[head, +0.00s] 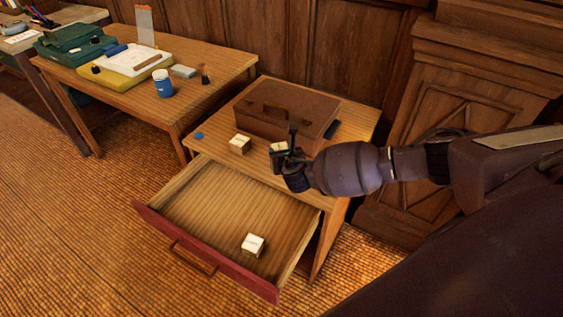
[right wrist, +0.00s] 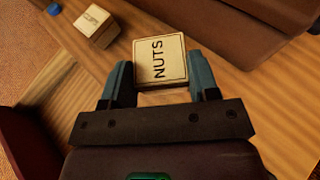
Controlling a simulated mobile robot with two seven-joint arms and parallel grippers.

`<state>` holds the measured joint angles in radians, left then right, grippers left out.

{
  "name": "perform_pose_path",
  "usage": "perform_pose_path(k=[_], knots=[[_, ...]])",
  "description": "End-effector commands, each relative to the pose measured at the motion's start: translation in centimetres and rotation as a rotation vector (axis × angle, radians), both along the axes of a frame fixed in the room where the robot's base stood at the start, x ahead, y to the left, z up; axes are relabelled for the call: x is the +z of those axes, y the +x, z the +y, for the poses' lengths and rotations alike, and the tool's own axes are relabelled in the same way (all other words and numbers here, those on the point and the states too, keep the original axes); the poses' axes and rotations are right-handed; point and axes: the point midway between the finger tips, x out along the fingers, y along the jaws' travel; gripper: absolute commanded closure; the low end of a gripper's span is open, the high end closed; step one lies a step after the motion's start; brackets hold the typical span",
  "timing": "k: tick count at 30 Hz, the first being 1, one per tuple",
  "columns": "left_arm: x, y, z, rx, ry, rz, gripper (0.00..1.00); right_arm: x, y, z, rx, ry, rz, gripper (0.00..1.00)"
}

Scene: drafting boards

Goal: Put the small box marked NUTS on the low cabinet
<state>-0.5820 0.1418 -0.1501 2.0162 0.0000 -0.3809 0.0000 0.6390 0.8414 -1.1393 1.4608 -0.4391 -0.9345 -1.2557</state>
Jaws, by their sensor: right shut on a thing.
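The small pale box marked NUTS (right wrist: 160,60) is between the two fingers of my right gripper (right wrist: 162,82), its lettered face toward the wrist camera. In the head view my right gripper (head: 286,156) is shut on this box (head: 279,147) at the right part of the small wooden table (head: 345,114), in front of the brown case. I cannot tell whether the box touches the tabletop. No piece in view is clearly the low cabinet; panelled woodwork (head: 408,150) stands at the right. My left gripper is not in view.
A brown case (head: 285,110) stands at the table's back. A similar small box (head: 239,144) and a blue disc (head: 199,135) are to the left. The open drawer (head: 215,200) holds another small box (head: 252,244). A cluttered longer table (head: 220,65) stands behind left.

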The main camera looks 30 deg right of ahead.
Motion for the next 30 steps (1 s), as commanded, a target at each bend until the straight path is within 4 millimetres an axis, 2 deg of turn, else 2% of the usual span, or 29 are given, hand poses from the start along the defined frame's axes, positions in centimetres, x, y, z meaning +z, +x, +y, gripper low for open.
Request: perform_pose_path(k=[7,13,18,19,23,24,30], knots=[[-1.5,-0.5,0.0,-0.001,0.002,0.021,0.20,-3.7,-0.1,0.0,-0.001,-0.001,0.006,0.70],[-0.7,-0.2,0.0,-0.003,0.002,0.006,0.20,-3.8,-0.1,0.0,-0.001,0.000,0.002,0.70],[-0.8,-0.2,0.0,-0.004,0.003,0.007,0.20,-4.0,-0.1,0.0,0.000,0.000,0.002,0.70],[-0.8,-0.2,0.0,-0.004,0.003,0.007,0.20,-4.0,-0.1,0.0,0.000,0.000,0.002,0.42],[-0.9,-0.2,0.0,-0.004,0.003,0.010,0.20,-3.9,-0.1,0.0,0.000,0.000,0.002,0.22],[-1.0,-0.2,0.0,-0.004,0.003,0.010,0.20,-3.9,-0.1,0.0,0.000,0.000,0.002,0.20],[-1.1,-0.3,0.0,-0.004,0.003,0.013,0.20,-3.9,-0.1,0.0,0.000,0.000,0.002,0.20]])
